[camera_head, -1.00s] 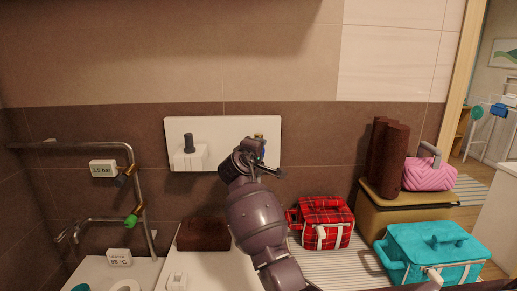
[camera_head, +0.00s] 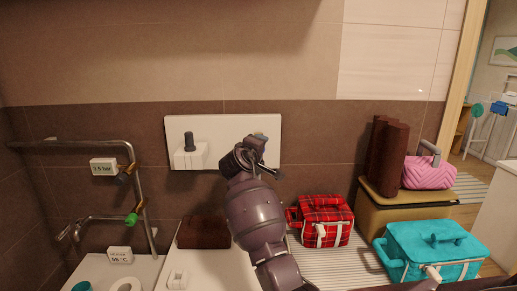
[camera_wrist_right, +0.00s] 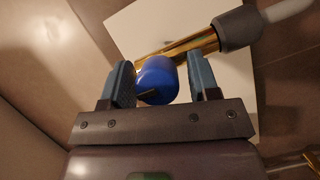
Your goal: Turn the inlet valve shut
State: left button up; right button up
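A round blue valve knob (camera_wrist_right: 157,80) sits on a brass pipe fitting (camera_wrist_right: 192,50) in the right wrist view, in front of a white panel. My right gripper (camera_wrist_right: 163,85) has its two blue-grey fingers on either side of the knob, the left finger close to it and a gap at the right one. In the head view, my right gripper (camera_head: 260,145) is in front of the right part of the white wall panel (camera_head: 222,124) and hides the knob. No label on the knob is readable. My left gripper is not in view.
A white box with a dark post (camera_head: 188,152) is on the panel's left part. At left, a metal pipe carries a dark-handled valve (camera_head: 124,176), a green-handled valve (camera_head: 132,219) and a pressure display (camera_head: 103,167). Red plaid (camera_head: 322,220) and teal (camera_head: 435,255) bags stand at right.

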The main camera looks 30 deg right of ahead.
jog(key=shift+o, duration=0.4)
jog(key=b+v, duration=0.1)
jog(key=v, duration=0.9)
jog(key=shift+s+a, duration=0.2)
jog(key=shift+a, duration=0.15)
jog(key=shift+r, duration=0.1)
